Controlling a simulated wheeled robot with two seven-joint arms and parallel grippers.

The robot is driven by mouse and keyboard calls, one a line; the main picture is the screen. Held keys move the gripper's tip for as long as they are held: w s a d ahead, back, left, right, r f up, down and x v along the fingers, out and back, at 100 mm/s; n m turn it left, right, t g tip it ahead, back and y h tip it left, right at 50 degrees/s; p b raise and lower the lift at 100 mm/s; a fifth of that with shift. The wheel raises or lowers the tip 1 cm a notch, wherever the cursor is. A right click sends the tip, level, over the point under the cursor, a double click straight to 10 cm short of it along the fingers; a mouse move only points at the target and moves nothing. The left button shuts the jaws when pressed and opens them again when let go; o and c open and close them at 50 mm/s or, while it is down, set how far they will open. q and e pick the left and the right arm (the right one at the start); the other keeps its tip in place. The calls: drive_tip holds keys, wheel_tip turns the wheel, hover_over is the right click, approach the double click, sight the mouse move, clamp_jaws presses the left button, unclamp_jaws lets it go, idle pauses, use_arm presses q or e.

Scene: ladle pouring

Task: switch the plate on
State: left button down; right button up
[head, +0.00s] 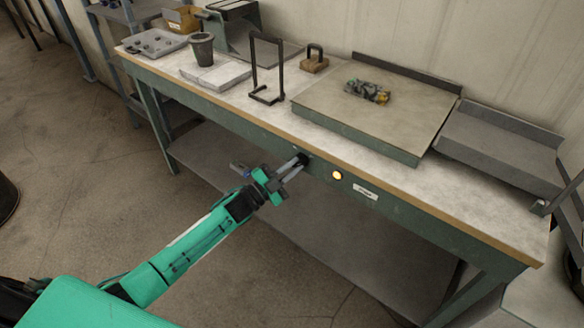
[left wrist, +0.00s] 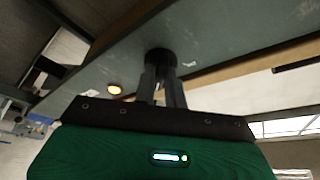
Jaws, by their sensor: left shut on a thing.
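The plate (head: 375,112) is a broad, flat beige slab with a green front edge on the workbench. A dark round knob (head: 304,158) sits on the bench's green front rail below it; it also shows in the left wrist view (left wrist: 160,56). My left gripper (head: 295,164) is shut on the knob, its two fingers (left wrist: 162,84) reaching up to it. An amber lamp (head: 337,175) right of the knob glows; it also shows in the left wrist view (left wrist: 114,88). A small white label (head: 365,192) is beside the lamp. My right gripper is out of view.
A small cluttered metallic object (head: 367,92) lies on the plate. A black wire stand (head: 266,70), a wooden block with a handle (head: 315,62), a grey cup (head: 202,48) and a tray (head: 155,43) stand along the bench. The floor before the bench is clear.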

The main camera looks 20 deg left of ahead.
use_arm(q)
drive_tip(key=c, duration=1.5)
unclamp_jaws()
drive_tip(key=shift+o, duration=0.2)
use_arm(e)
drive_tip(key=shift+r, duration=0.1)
